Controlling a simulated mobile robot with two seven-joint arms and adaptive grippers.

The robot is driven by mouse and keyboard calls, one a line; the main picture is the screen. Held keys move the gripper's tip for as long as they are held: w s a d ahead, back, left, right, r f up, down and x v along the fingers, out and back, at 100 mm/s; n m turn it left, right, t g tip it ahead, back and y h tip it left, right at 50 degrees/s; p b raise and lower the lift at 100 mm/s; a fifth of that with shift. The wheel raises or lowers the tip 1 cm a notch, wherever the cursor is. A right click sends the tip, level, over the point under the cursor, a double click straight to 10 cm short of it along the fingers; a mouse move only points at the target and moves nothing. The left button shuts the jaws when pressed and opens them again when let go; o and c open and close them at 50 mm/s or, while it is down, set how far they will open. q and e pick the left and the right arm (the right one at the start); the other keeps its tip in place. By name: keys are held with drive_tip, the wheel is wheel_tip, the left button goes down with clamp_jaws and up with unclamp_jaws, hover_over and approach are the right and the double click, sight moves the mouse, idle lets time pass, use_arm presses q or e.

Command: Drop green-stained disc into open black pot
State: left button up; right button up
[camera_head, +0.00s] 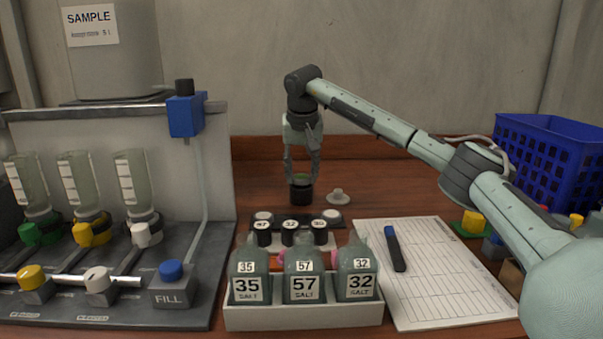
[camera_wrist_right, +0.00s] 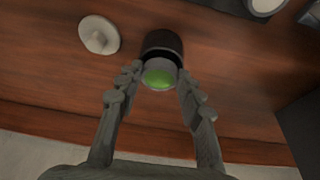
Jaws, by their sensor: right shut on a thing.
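My right gripper (camera_head: 301,168) points straight down at the back of the table. It is shut on the green-stained disc (camera_wrist_right: 158,76), which shows between the fingertips in the right wrist view. The open black pot (camera_head: 301,194) stands upright on the wood right under the gripper; it also shows in the right wrist view (camera_wrist_right: 164,42), partly hidden by the disc. The disc is at or just above the pot's mouth; I cannot tell whether they touch. A pale knobbed lid (camera_head: 338,197) lies to the right of the pot. My left gripper is not in view.
A white rack (camera_head: 305,316) with several labelled salt bottles stands in front, with small black pots behind it. A filling stand (camera_head: 110,240) is at left. A paper sheet (camera_head: 445,290) with a marker (camera_head: 395,250) and a blue crate (camera_head: 545,165) are at right.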

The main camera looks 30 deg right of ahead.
drive_tip(key=shift+f, duration=0.35)
idle(0.7)
idle(0.6)
drive_tip(key=o, duration=1.5)
drive_tip(key=shift+r, duration=0.1)
drive_tip(key=shift+r, duration=3.7)
drive_tip(key=shift+f, duration=0.15)
drive_tip(key=shift+f, duration=3.6)
